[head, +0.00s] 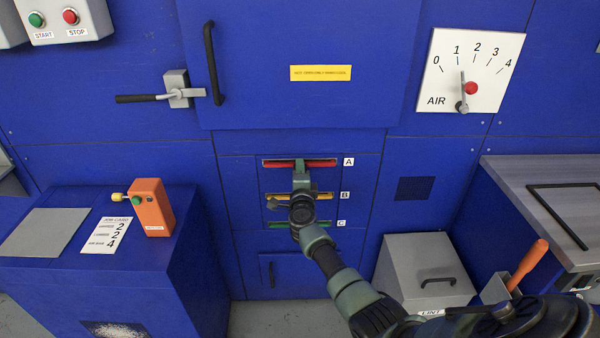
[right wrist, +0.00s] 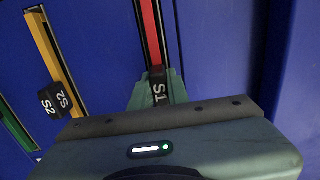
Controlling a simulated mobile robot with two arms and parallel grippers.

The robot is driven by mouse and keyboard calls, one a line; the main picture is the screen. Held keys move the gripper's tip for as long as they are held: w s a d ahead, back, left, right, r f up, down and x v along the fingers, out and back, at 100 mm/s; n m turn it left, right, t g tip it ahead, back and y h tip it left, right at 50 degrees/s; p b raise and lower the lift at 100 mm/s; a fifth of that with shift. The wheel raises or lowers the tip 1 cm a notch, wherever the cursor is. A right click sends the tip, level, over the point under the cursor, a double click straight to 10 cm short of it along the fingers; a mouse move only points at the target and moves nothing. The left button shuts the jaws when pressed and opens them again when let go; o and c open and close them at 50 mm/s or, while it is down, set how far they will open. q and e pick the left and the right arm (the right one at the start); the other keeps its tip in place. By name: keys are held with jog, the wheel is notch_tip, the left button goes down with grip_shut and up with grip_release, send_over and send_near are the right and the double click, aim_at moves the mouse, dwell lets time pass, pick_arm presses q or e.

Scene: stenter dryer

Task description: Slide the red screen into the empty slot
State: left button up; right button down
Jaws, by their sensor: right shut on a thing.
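The red screen (head: 322,163) shows as a red strip in slot A, the top slot of the blue panel. In the right wrist view the red screen (right wrist: 150,30) lies in its dark slot, with its black S1 tab (right wrist: 157,90) between my fingers. My right gripper (head: 300,170) is shut on that tab, close in front of the panel. I cannot tell how deep the red screen sits. My left gripper is not in view.
Below are the yellow screen (head: 324,196) in slot B, with a black S2 tab (right wrist: 55,100), and the green screen (head: 326,223) in slot C. A grey lint bin (head: 410,265) stands right, a blue cabinet with an orange device (head: 152,207) left.

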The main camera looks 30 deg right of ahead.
jog(key=shift+w+d, duration=0.2)
jog(key=shift+w, duration=0.1)
jog(key=c, duration=1.3)
grip_release()
jog(key=shift+s+r, duration=0.1)
jog(key=shift+r, duration=0.1)
jog(key=shift+f, duration=0.2)
jog(key=shift+a, duration=0.1)
jog(key=shift+s+a, duration=0.2)
jog(key=shift+s, duration=0.05)
jog(key=p+v, duration=0.2)
jog(key=v, duration=0.5)
